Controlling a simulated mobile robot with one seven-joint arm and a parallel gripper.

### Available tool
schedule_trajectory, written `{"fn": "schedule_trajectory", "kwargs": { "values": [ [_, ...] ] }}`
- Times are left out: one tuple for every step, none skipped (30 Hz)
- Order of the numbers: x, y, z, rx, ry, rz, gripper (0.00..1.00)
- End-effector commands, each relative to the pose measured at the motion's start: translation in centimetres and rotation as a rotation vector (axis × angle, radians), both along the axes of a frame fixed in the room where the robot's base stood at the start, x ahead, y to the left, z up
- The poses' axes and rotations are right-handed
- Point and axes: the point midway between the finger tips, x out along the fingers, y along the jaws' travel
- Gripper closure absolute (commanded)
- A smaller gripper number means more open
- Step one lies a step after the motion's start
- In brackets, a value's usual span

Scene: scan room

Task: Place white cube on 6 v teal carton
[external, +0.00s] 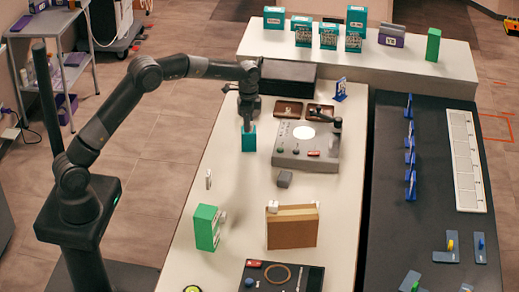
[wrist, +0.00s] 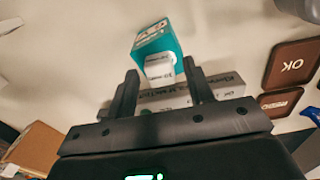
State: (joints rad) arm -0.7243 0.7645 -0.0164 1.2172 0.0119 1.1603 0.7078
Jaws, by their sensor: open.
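My gripper (external: 249,120) points down just above a teal carton (external: 249,139) on the white table. In the wrist view my gripper (wrist: 159,66) has its two fingers apart. The teal carton (wrist: 153,38) shows there just beyond the fingertips. A white printed block or label (wrist: 159,67) lies between the fingertips, against the carton; I cannot tell whether it is a separate cube. A small white cube (external: 272,206) sits on the left end of a brown box's top. Another small white piece (external: 316,205) is at its right end. I cannot read 6 v on any carton.
A grey device (external: 307,145) and brown trays (external: 288,111) stand right of the gripper. A green carton (external: 207,228) and the brown box (external: 292,230) stand nearer the front. More teal cartons (external: 328,36) stand on the back counter. Bare tabletop lies left of the grey block (external: 284,179).

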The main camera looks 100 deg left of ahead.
Motion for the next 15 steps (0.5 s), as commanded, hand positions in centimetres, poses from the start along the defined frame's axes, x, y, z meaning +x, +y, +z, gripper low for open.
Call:
{"fn": "schedule_trajectory", "kwargs": {
  "values": [
    [0.0,0.0,0.2,0.001,-0.001,0.0,0.52],
    [0.0,0.0,0.4,0.001,-0.001,0.0,0.52],
    [0.0,0.0,0.7,0.001,-0.001,0.0,0.52],
    [0.0,0.0,1.1,0.001,-0.001,0.0,0.52],
    [0.1,0.1,1.5,0.002,-0.002,0.0,0.52],
    [0.1,0.1,2.2,0.003,-0.003,0.0,0.52],
    [0.1,0.0,2.8,0.002,-0.003,0.0,0.52],
    [0.1,0.0,3.4,0.003,-0.003,0.0,0.52],
    [0.1,0.1,4.3,0.003,-0.004,0.0,0.52],
    [0.1,0.1,5.0,0.004,-0.004,0.0,0.52],
    [0.1,0.0,5.6,0.003,-0.003,0.0,0.52],
    [0.1,0.1,6.5,0.003,-0.004,0.0,0.52],
    [0.1,0.1,7.2,0.003,-0.003,0.0,0.52],
    [0.1,0.0,7.8,0.002,-0.003,0.0,0.52],
    [0.1,0.1,8.6,0.003,-0.003,0.0,0.52]
  ]
}}
